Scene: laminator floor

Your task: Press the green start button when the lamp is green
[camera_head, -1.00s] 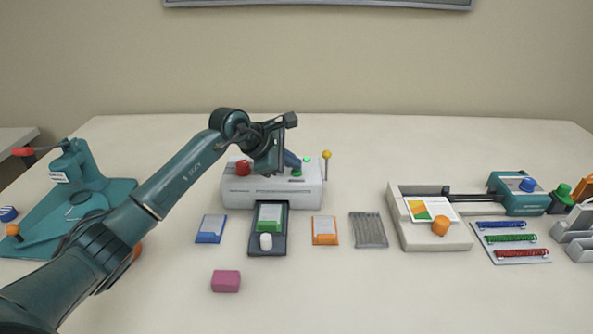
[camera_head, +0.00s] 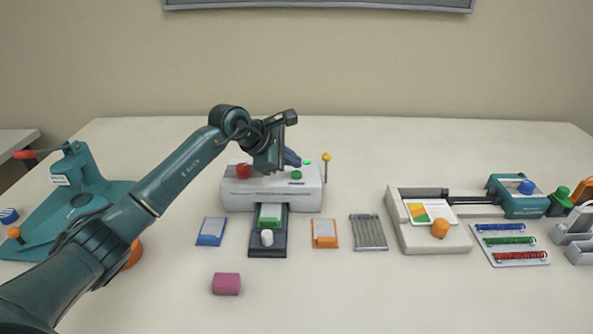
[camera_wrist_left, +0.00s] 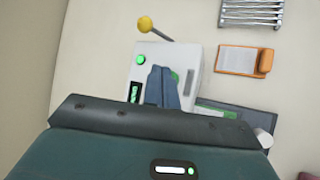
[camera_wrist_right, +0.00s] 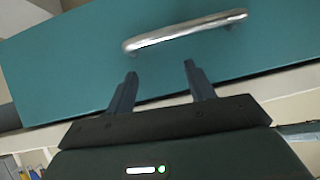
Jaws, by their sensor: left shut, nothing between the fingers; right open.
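The white laminator (camera_head: 270,198) stands mid-table. On its top are a red button (camera_head: 243,171), the green start button (camera_head: 296,175) and a small lamp (camera_head: 307,162) glowing green. The lamp is also lit green in the left wrist view (camera_wrist_left: 140,59). My left gripper (camera_head: 292,158) is shut and empty, its fingertips over the laminator top near the start button. In the left wrist view, its fingers (camera_wrist_left: 160,73) partly cover the button (camera_wrist_left: 174,77); contact cannot be told. My right gripper (camera_wrist_right: 160,73) is open before a teal drawer front, outside the head view.
A dark feed tray (camera_head: 255,245) with a green card (camera_head: 270,216) and white knob (camera_head: 267,237) sits before the laminator. A yellow-knobbed lever (camera_head: 326,157) rises at its right. Blue (camera_head: 211,231) and orange (camera_head: 324,233) holders flank the tray. A metal handle (camera_wrist_right: 185,31) faces my right gripper.

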